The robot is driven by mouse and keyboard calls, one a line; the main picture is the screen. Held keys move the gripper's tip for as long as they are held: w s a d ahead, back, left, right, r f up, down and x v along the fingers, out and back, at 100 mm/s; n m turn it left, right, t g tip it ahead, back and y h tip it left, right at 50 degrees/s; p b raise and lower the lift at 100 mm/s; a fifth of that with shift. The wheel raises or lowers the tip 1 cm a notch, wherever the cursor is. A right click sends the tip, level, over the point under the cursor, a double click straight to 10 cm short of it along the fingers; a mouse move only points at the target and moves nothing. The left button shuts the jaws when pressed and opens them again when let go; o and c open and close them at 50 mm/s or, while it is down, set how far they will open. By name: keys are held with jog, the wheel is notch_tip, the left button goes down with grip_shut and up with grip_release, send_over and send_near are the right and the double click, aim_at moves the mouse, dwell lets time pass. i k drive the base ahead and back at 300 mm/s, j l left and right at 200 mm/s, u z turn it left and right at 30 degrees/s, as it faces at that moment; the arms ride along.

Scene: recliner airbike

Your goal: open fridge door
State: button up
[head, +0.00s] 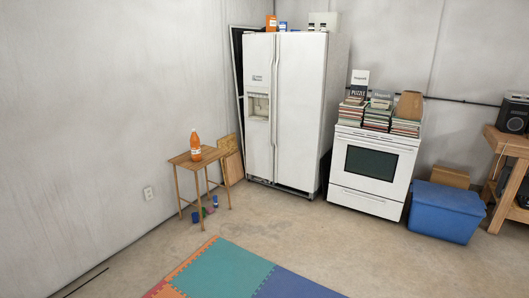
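The fridge (297,115) is white and tall, with two side-by-side doors, and stands against the back wall near the corner. Its narrower left door (259,145) has a dispenser recess (258,106). The wider right door (301,125) is plain. Two long vertical handles (275,100) run side by side where the doors meet. Both doors look shut. My gripper and arm are not in view.
A small wooden table (182,159) with an orange bottle (195,145) stands left of the fridge. A white stove (373,170) stacked with books and a blue bin (445,212) stand to its right. Bare floor (290,222) lies before the fridge; foam mats (230,268) lie nearer.

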aim_at(301, 64)
jog(key=i, duration=2.55)
